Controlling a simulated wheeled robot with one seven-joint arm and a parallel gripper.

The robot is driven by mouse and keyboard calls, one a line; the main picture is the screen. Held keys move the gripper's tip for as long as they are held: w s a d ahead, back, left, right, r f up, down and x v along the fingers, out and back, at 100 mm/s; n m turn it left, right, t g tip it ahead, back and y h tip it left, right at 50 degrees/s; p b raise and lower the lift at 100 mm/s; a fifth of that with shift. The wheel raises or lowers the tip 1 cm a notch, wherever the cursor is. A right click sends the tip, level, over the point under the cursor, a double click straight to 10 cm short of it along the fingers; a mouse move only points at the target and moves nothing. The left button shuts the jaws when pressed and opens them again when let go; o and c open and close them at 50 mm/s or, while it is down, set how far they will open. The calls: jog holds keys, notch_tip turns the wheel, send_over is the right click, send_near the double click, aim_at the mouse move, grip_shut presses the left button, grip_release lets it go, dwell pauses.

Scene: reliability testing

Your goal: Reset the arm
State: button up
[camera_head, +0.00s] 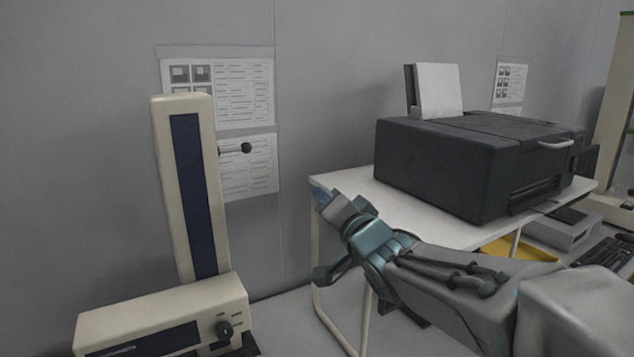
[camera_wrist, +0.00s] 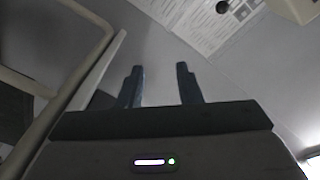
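My arm reaches in from the lower right of the head view. My gripper (camera_head: 322,236) is at its end, in front of the white table's left end and pointing left. In the wrist view, the two dark fingers of my gripper (camera_wrist: 160,84) stand apart with a clear gap between them. Nothing is held between them. In the head view, a beige machine with a tall column (camera_head: 200,260) stands to the left, apart from my gripper. A black knob (camera_head: 246,148) sticks out from its column on the right.
A white table (camera_head: 420,222) carries a black printer (camera_head: 440,160) with paper in its feeder. A yellow tray (camera_head: 520,248), a grey device (camera_head: 565,232) and a keyboard (camera_head: 605,252) are at the right. Printed sheets (camera_head: 245,85) hang on the wall. Free room lies between the machine and table.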

jog(key=s+d+f+n+g+h, duration=0.1)
jog(key=s+d+f+g+h, duration=0.7)
jog(key=d+f, duration=0.5)
jog(key=s+f+n+g, duration=0.2)
jog(key=s+f+g, duration=0.1)
jog(key=s, duration=0.5)
jog(key=s+f+n+g, duration=0.2)
jog(key=s+f, duration=0.4)
jog(key=s, duration=0.2)
jog(key=shift+s+d+f+g+y, duration=0.15)
jog(key=shift+g+y, duration=0.25)
